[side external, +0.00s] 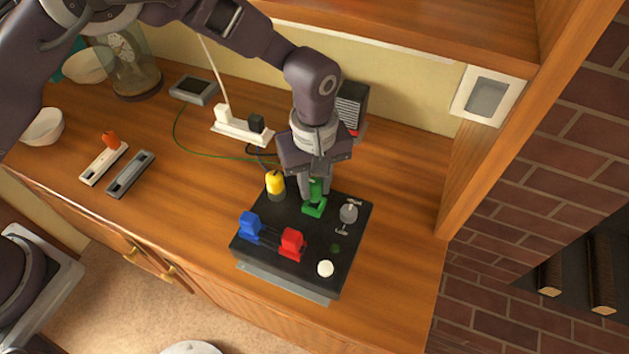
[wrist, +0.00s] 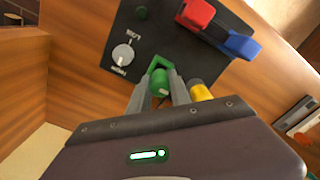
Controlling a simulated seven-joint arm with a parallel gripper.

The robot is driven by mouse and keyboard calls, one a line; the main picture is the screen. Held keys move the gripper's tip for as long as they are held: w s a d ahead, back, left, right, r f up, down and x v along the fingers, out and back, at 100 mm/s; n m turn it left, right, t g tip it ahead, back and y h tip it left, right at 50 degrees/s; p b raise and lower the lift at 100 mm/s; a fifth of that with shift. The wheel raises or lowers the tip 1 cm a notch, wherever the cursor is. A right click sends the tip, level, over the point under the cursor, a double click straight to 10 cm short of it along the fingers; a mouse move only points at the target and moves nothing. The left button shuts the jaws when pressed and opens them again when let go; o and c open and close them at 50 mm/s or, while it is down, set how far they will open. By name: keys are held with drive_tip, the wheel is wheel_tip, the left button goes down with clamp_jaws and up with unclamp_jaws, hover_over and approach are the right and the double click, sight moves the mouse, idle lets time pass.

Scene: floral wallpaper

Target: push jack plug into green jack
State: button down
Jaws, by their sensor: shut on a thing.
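The black box (side external: 278,268) stands on the wooden counter and carries coloured parts. The green jack (side external: 314,210) is at its back middle; its green frame also shows in the wrist view (wrist: 158,62). My gripper (side external: 316,190) is directly above the green jack, pointing down. In the wrist view my gripper (wrist: 160,90) is shut on a round green plug (wrist: 160,82) between its fingers, right at the green jack. I cannot tell how deep the plug sits, as the fingers and frame hide its lower end.
A yellow plug (side external: 275,183) stands close left of my fingers. Blue (side external: 250,226) and red (side external: 292,243) parts sit at the box front. A grey knob (side external: 348,213) and white button (side external: 325,268) are at right. A power strip (side external: 241,127) lies behind. The counter right of the box is clear.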

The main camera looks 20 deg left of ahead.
sight(314, 182)
drive_tip(key=shift+f, duration=1.25)
drive_tip(key=c, duration=1.1)
unclamp_jaws()
wheel_tip(314, 182, up, 7)
drive_tip(key=shift+r, duration=0.1)
